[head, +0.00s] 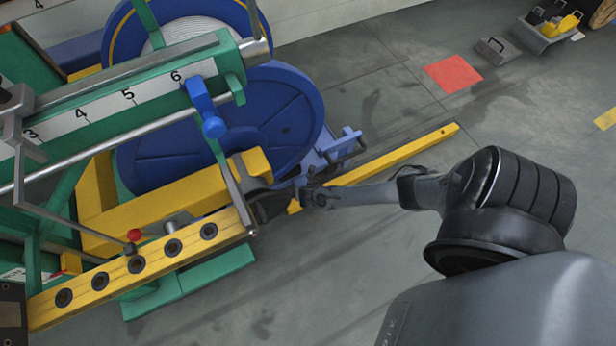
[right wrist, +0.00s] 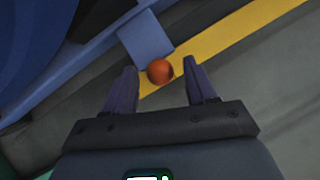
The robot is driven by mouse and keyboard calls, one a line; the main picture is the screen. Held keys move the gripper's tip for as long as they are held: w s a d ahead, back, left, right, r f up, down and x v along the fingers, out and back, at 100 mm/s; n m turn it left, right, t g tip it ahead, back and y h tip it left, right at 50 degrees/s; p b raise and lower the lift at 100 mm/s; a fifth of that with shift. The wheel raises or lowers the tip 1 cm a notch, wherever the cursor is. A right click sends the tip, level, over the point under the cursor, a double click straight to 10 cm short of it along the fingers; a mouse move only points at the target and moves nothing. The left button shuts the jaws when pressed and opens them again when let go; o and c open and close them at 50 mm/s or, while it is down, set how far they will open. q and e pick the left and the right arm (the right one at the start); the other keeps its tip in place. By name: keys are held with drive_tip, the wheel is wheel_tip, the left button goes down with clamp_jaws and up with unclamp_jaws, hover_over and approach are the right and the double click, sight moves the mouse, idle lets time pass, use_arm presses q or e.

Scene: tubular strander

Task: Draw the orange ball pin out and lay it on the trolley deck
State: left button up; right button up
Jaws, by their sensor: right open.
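The orange ball (right wrist: 160,71) of the pin shows in the right wrist view, between and just beyond my right fingertips; its shank is hidden beneath it. My right gripper (head: 272,205) is open, with a finger on either side of the ball and no clear contact. In the head view it is small and dark at the end of my arm, and the ball cannot be made out there. A blue trolley-like frame (head: 335,148) stands beside the big blue reel; its deck is not clearly visible. A blue plate (right wrist: 147,38) lies just past the ball. My left gripper is not in view.
The green and yellow strander frame (head: 150,225) fills the left side, with a red-knobbed lever (head: 134,235). The blue reel (head: 225,130) stands close behind my right gripper. A yellow floor rail (head: 400,153) runs up and right. Open grey floor lies around the red mat (head: 452,74).

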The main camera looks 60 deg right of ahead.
drive_tip(key=shift+w+d+f, duration=0.1)
drive_tip(key=shift+d+f, duration=0.15)
drive_tip(key=shift+f, duration=0.25)
drive_tip(key=shift+w+d+f+b, duration=0.2)
drive_tip(key=shift+d+b, duration=0.05)
drive_tip(key=shift+b, duration=0.2)
clamp_jaws()
drive_tip(key=shift+r, duration=0.15)
